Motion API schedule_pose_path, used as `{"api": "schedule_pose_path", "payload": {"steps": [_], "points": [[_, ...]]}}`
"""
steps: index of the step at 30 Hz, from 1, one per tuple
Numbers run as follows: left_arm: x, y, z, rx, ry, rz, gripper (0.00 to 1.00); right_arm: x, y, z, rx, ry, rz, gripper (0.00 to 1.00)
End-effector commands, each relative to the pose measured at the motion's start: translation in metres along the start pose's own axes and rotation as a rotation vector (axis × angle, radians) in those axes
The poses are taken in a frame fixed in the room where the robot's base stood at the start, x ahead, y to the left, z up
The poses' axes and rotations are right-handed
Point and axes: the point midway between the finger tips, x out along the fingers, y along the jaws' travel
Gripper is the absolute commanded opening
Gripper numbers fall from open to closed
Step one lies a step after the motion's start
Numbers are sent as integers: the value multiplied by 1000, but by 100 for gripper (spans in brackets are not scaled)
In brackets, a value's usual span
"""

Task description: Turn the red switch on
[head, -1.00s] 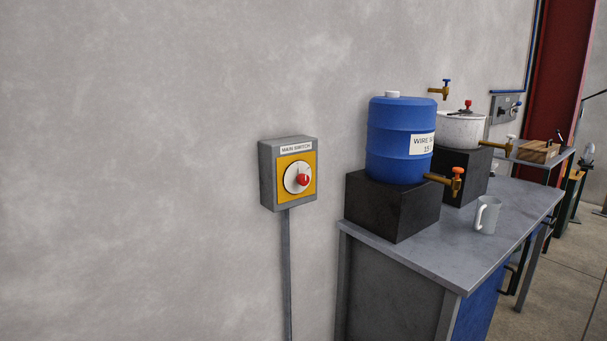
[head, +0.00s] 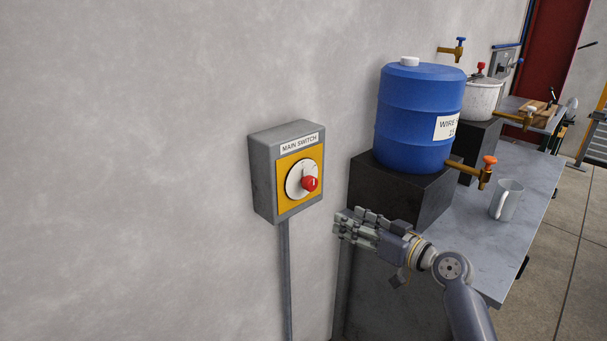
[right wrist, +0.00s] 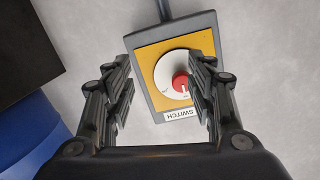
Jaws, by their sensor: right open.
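The main switch is a grey wall box (head: 262,165) with a yellow plate, a white dial and a red knob (head: 310,184) at the dial's lower right. My right gripper (head: 345,225) is in the head view, right of and a little below the box, apart from it. In the right wrist view the box appears upside down, with the red knob (right wrist: 181,85) seen between the open fingers (right wrist: 160,85), close to the right finger. The gripper is empty. Part of the box's label is hidden behind the right finger there. My left gripper is not in view.
A blue barrel (head: 418,115) with an orange-handled tap stands on a black block (head: 395,195) on the metal table (head: 535,180), right of the switch. A grey mug (head: 506,200) stands on the table. A conduit (head: 285,275) runs down below the box. The wall at left is clear.

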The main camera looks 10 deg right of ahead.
Motion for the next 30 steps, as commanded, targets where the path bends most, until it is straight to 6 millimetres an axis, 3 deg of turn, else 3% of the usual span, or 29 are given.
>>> {"api": "schedule_pose_path", "payload": {"steps": [1, 3, 6, 11, 21, 30], "points": [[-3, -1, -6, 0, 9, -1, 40, -4, -10, -24, -25, 30, -27, 51], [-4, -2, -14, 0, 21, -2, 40, -8, -20, -43, -48, 57, -55, 51], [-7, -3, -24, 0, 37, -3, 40, -7, -26, -55, -60, 74, -73, 51], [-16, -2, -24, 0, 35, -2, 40, 14, -30, -60, -58, 76, -77, 51], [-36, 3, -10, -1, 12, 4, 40, 76, -34, -63, -57, 75, -74, 51], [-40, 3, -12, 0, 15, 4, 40, 97, -34, -61, -60, 73, -73, 51]]}}
